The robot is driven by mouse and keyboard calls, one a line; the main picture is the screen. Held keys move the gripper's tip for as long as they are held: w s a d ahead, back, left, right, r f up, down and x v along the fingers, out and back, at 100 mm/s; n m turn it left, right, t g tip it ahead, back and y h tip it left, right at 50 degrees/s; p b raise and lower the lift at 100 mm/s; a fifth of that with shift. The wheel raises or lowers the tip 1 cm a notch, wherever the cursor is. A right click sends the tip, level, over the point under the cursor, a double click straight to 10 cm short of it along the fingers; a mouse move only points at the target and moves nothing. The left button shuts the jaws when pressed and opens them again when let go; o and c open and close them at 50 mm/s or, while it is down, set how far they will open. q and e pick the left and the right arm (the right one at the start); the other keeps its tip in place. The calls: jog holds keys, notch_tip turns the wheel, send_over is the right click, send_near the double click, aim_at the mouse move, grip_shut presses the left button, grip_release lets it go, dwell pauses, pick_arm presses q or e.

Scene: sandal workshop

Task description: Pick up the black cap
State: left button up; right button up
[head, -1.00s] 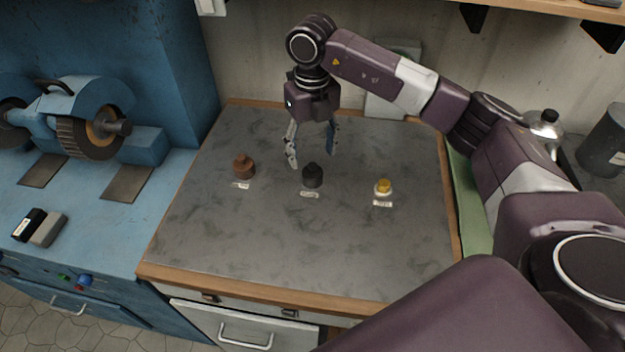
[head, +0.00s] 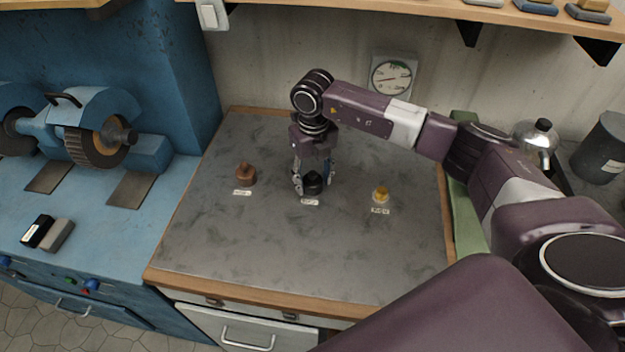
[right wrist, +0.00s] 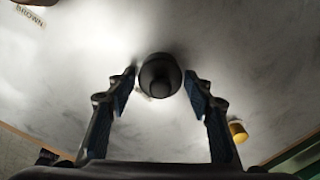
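The black cap (head: 312,184) stands on the grey worktop (head: 290,245), on a dark round base, with a small label in front of it. My right gripper (head: 313,188) is lowered around it, one finger on each side. In the right wrist view the black cap (right wrist: 160,75) lies between the fingertips of the open right gripper (right wrist: 162,82), with a gap showing on both sides. My left gripper is not in view.
A blue grinder bench (head: 110,235) adjoins on the left. The front of the worktop is clear.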

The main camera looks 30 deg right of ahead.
aim_at(313, 174)
jog(key=c, duration=0.7)
jog(key=shift+o, duration=0.2)
jog(key=shift+r, duration=0.1)
jog(key=shift+r, duration=0.45)
notch_tip(313, 174, up, 20)
jog(key=b, duration=0.3)
jog(key=shift+f+b, duration=0.25)
jog(key=shift+b, duration=0.05)
jog(key=shift+r+p, duration=1.65)
jog(key=shift+r, duration=0.1)
